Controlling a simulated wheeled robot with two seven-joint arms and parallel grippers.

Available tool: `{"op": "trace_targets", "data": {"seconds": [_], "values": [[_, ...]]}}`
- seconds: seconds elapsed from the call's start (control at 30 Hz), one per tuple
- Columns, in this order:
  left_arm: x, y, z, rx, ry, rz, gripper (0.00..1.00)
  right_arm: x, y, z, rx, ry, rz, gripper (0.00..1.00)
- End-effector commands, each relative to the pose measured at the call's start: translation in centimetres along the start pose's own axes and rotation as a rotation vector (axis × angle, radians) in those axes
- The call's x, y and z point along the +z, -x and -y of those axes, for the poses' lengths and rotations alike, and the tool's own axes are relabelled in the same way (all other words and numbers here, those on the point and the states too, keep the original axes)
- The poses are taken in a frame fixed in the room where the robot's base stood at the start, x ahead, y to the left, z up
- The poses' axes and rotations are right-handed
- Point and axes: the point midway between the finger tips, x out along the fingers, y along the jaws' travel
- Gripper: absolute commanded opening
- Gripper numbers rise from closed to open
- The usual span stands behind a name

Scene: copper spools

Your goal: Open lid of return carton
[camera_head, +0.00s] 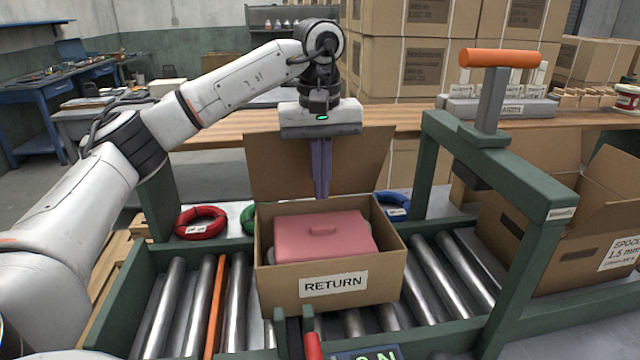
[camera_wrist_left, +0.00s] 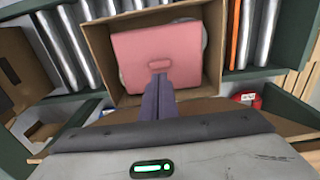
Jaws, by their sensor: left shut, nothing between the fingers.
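The return carton (camera_head: 280,288) is a brown cardboard box with a white RETURN label, on the roller conveyor. Its cardboard lid (camera_head: 270,165) stands raised at the back edge, leaning backward, so the top is open. A pink cover with a small tab handle (camera_head: 345,245) lies inside; it also shows in the left wrist view (camera_wrist_left: 150,50). My left gripper (camera_head: 321,193) points down, fingers together and empty, at the back rim in front of the lid. I cannot tell whether it touches the lid. In the left wrist view the fingers (camera_wrist_left: 157,88) overlap the pink cover's near edge. My right gripper is out of view.
A green frame with an orange-handled press (camera_head: 490,95) spans the conveyor on the right. An open spool carton (camera_head: 570,245) stands beyond it. A red spool (camera_head: 201,222) and a blue spool (camera_head: 393,205) lie behind the rollers. Rollers left of the return carton are bare.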

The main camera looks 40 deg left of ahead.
Motion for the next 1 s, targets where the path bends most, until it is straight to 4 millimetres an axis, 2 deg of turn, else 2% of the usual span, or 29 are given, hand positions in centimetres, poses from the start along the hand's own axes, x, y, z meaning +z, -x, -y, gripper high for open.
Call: {"op": "trace_targets", "data": {"seconds": [0.03, 0.7, 1.0], "values": [[0.2, -2.2, 0.5, -0.027, 0.016, 0.016, 0.00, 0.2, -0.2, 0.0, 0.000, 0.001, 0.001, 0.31], [6.8, 0.6, 0.2, -0.023, 0.010, 0.017, 0.00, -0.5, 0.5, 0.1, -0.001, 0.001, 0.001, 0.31], [8.2, 1.2, 0.2, -0.024, 0.009, 0.016, 0.00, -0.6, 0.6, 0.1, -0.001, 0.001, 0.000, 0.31]]}}
